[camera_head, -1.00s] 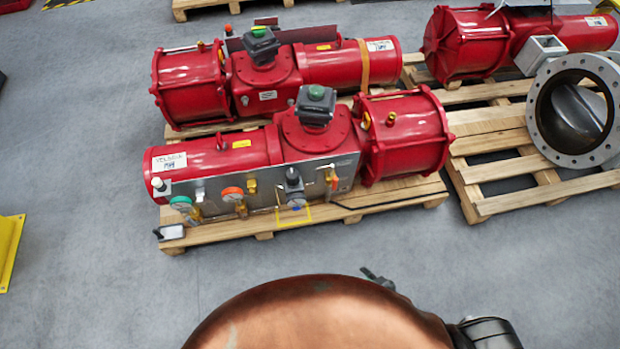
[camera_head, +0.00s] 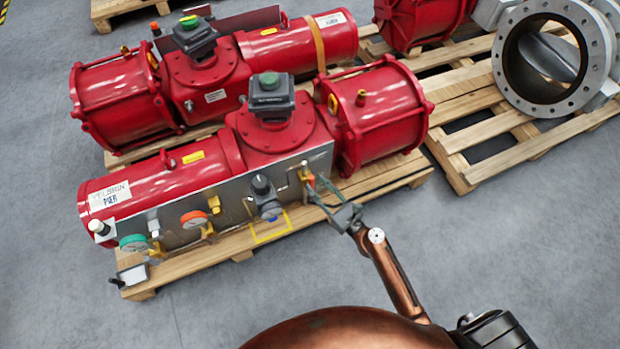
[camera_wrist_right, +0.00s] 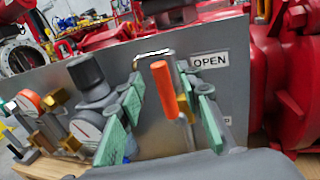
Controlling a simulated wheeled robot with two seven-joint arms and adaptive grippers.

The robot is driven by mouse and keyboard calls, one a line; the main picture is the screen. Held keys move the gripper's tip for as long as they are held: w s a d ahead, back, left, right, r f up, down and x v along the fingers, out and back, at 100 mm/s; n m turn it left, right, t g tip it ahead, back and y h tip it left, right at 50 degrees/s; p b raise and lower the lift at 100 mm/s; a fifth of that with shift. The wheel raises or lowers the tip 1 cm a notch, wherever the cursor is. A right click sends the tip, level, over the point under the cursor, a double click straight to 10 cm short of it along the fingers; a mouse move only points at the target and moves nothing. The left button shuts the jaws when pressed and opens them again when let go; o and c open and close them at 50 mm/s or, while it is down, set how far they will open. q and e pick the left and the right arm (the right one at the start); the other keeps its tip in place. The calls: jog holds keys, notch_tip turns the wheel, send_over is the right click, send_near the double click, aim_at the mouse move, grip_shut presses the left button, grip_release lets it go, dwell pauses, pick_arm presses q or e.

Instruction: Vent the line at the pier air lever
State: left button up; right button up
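The air lever has an orange handle (camera_wrist_right: 162,85) on a brass fitting, on the grey panel of the front red actuator (camera_head: 160,175). In the wrist view the handle stands nearly upright, left of an "OPEN" label (camera_wrist_right: 209,61). A second label below is mostly hidden by a finger. My right gripper (camera_head: 318,187) is at the panel's right end. Its green-padded fingers (camera_wrist_right: 160,115) are spread, one on each side of the lever in the wrist view, with visible gaps. Contact with the lever cannot be seen. My left gripper is not in view.
Left of the lever are a dark-knobbed regulator (camera_head: 263,195), an orange-rimmed gauge (camera_head: 194,220) and a green-rimmed gauge (camera_head: 133,243). The actuator lies on a wooden pallet (camera_head: 240,243). A grey flanged valve (camera_head: 503,70) stands on the right pallet. The floor in front is clear.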

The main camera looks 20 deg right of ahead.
aim_at(313, 182)
jog(key=shift+x, duration=2.05)
jog(key=shift+f, duration=0.1)
jog(key=shift+c, duration=0.5)
grip_shut()
